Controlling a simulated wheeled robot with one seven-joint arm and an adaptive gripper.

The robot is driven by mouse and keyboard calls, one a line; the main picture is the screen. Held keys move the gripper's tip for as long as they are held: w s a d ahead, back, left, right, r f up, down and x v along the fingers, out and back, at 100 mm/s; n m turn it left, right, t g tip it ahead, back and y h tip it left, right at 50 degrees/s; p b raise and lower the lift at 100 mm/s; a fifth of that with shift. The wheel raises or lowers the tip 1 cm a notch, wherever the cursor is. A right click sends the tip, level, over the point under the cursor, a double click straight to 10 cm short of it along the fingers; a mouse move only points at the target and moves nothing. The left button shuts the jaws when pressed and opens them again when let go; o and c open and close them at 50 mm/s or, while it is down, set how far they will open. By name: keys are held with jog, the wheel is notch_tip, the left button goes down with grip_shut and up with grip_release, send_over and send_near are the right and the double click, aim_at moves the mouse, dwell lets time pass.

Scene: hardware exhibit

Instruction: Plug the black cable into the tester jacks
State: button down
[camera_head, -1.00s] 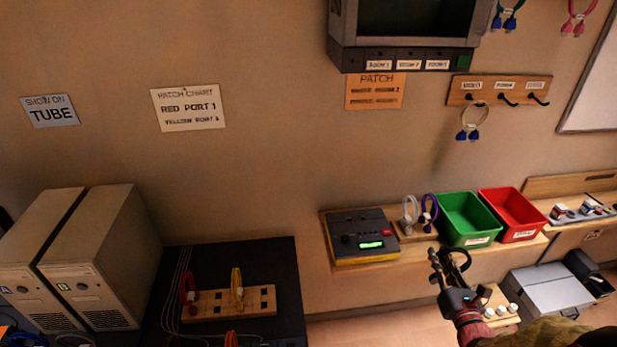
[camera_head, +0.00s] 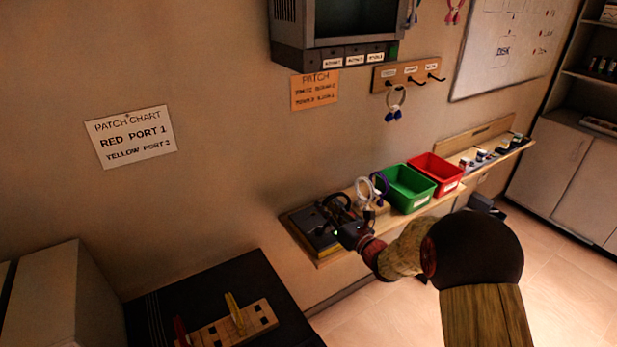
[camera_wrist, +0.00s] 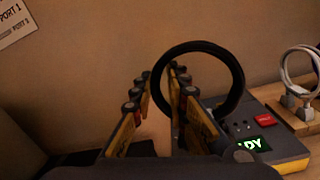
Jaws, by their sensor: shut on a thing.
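The black cable (camera_wrist: 239,78) is a loop held up at my gripper (camera_wrist: 160,88); its plug ends are hidden behind the fingers in the wrist view. My gripper is shut on it. In the head view the black cable (camera_head: 333,201) and my gripper (camera_head: 341,226) are over the tester (camera_head: 301,222), a dark box with a yellow base. In the wrist view the tester (camera_wrist: 289,158) lies at lower right, with a lit green display, a red button and small dark holes that look like jacks. I cannot see a plug in a jack.
A white cable (camera_head: 363,190) and a purple cable (camera_head: 381,180) stand just right of the tester. Beyond are a green bin (camera_head: 405,205) and a red bin (camera_head: 438,183). A wooden port board (camera_head: 240,327) sits at lower left. Wall space above the tester is free.

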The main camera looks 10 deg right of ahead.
jog(key=w+a+r+n+g+y+b, duration=0.2)
jog(key=w, duration=1.3)
jog(key=shift+w+f, duration=0.1)
jog(key=shift+f, duration=2.65)
jog(key=shift+t+b, duration=0.3)
jog(key=shift+b, duration=2)
jog(key=shift+f+y+b, duration=0.4)
jog(key=shift+b, duration=0.9)
